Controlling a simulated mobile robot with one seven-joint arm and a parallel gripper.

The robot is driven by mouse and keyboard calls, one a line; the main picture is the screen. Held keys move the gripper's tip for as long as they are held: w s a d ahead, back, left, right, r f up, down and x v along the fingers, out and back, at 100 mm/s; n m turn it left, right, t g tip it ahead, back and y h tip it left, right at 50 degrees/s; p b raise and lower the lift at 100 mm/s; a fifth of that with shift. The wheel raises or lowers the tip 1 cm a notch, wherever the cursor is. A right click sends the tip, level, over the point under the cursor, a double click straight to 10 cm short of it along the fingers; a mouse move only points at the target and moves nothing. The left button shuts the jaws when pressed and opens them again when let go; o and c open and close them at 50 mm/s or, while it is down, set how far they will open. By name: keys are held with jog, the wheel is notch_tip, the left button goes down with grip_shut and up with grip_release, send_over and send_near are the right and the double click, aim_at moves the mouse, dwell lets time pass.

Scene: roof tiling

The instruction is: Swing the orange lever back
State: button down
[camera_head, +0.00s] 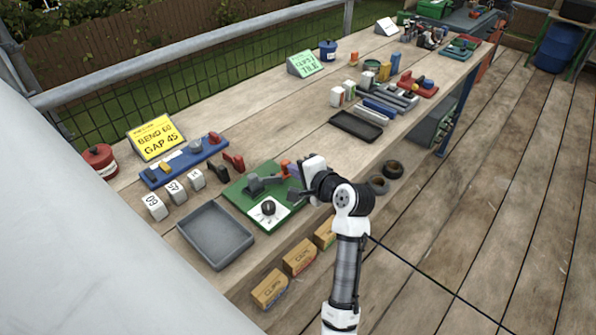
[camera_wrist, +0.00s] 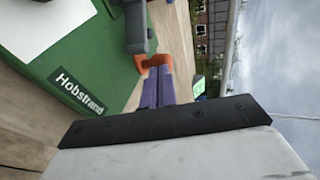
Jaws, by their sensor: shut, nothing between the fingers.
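A green bender base (camera_head: 236,190) with grey metal parts, a white dial plate and a black knob lies on the bench in the head view. Its orange lever end (camera_head: 285,167) shows at its far right side, just left of my gripper (camera_head: 294,171). In the wrist view the green base (camera_wrist: 45,55) bears a "Hobstrand" label. The orange lever (camera_wrist: 147,63) lies right at the tips of my gripper (camera_wrist: 159,73), whose purple fingers are together with nothing between them. Whether the tips touch the lever I cannot tell.
A grey tray (camera_head: 215,262) lies left of the green base, with white numbered blocks (camera_head: 155,207) behind it. A yellow sign reads "BEND 60 GAP 45" (camera_head: 157,138). Cardboard boxes (camera_head: 299,257) and dark rings (camera_head: 393,168) sit along the near side. A black tray (camera_head: 355,126) lies further right.

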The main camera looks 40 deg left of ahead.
jog(key=shift+w+a+n+g, duration=0.3)
jog(key=shift+n+g, duration=0.2)
jog(key=shift+g, duration=0.1)
jog(key=shift+w+a+r+n+g+p, duration=0.1)
jog(key=shift+w+a+n+g+p, duration=0.3)
jog(key=shift+n+g, duration=0.35)
jog(key=shift+w+a+n+g, duration=0.3)
jog(key=shift+a+n+g, duration=0.3)
jog(key=shift+g, duration=0.35)
jog(key=a+n+g, duration=0.1)
jog(key=n+g, duration=0.1)
jog(key=g, duration=0.1)
jog(key=shift+w+a+n, duration=0.3)
jog(key=shift+a+n, duration=0.05)
jog(key=shift+a, duration=0.5)
jog(key=shift+w, duration=0.1)
